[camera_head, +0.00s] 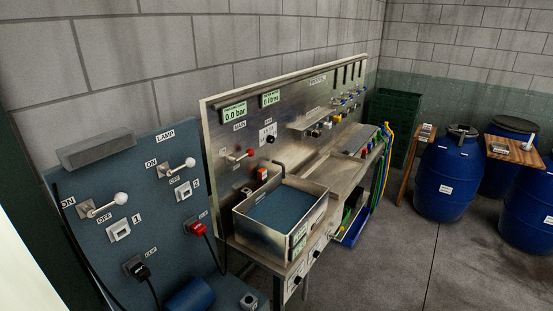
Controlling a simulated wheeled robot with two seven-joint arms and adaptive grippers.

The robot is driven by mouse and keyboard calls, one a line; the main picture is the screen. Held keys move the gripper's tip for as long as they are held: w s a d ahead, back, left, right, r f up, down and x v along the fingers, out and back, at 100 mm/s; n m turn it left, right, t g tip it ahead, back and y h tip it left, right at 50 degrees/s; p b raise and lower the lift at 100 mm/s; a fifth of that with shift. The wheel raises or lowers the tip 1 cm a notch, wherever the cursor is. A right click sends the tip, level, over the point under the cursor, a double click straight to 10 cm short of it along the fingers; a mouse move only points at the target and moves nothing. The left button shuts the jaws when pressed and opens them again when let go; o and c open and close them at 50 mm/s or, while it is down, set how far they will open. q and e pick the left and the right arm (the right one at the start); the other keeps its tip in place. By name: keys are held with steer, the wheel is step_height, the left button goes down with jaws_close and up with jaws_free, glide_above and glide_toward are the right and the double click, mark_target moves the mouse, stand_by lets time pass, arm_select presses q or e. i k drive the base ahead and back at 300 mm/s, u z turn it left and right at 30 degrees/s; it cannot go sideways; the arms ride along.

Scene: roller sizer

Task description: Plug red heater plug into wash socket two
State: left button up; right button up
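The red plug (198,229) sits at a dark outlet on the right side of the blue panel (165,150), with a dark cable hanging below it. The small label above it is too small to read. Two pale square fittings show on the panel, one marked 1 (119,229) and one marked 2 (184,195), each below a white-knobbed lever. No label reading "wash" is legible, so I cannot tell which fitting is wash socket two. A black plug (140,270) sits at a lower outlet. Neither of my grippers is in view.
A steel bench holds a basin of bluish liquid (285,207) right of the panel, with a control backboard (240,140) behind. A blue cylinder (190,297) lies at the panel's foot. Blue drums (447,175) stand at the right. Grey floor (400,260) is clear between.

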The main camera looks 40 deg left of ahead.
mark_target(198, 229)
steer(key=i, duration=3.15)
steer(key=u, duration=3.4)
steer(key=i, duration=0.5)
